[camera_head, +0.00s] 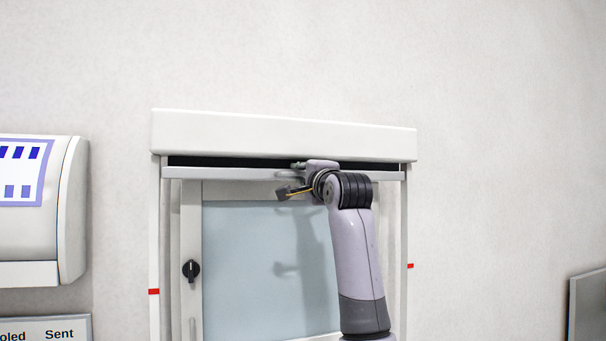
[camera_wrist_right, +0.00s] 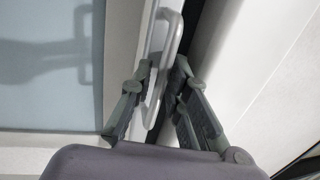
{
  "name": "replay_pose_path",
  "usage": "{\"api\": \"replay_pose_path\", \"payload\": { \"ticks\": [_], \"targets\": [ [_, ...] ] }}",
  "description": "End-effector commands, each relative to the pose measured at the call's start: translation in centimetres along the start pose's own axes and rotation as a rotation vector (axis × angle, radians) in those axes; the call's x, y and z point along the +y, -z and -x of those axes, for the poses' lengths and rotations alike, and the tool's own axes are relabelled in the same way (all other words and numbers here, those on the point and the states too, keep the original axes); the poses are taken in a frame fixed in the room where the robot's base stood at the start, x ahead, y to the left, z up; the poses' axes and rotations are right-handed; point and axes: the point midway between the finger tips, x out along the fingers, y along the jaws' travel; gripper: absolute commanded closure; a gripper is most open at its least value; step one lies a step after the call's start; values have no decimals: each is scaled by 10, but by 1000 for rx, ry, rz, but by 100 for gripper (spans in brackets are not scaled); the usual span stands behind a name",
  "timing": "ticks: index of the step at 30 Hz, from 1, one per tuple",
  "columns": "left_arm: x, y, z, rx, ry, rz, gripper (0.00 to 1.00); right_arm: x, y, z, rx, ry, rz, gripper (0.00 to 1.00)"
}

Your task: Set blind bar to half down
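The blind bar (camera_head: 230,173) is a thin grey bar at the top of the window, just below the white blind housing (camera_head: 280,134). A narrow dark strip shows between them. A small grey handle (camera_head: 299,165) is on the bar; in the right wrist view this handle (camera_wrist_right: 171,42) is a pale loop. My right gripper (camera_head: 302,178) is up at the bar. In the right wrist view my right gripper's fingers (camera_wrist_right: 162,72) lie close on both sides of the handle and appear shut on it. My left gripper is not in view.
Red marks sit on the left side rail (camera_head: 153,291) and right side rail (camera_head: 410,265). The window pane (camera_head: 260,270) has a black knob (camera_head: 191,269) at its left. A white wall unit (camera_head: 62,215) and a sign (camera_head: 45,329) are at far left.

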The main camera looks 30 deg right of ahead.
Motion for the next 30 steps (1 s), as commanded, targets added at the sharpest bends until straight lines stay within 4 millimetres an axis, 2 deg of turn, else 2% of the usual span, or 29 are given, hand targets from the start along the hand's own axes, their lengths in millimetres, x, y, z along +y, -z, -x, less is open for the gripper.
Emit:
{"api": "replay_pose_path", "payload": {
  "ticks": [6,30],
  "targets": [
    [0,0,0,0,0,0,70,0,0,0,0,0,0,100],
    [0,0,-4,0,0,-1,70,2,0,2,0,2,0,100]
  ]
}}
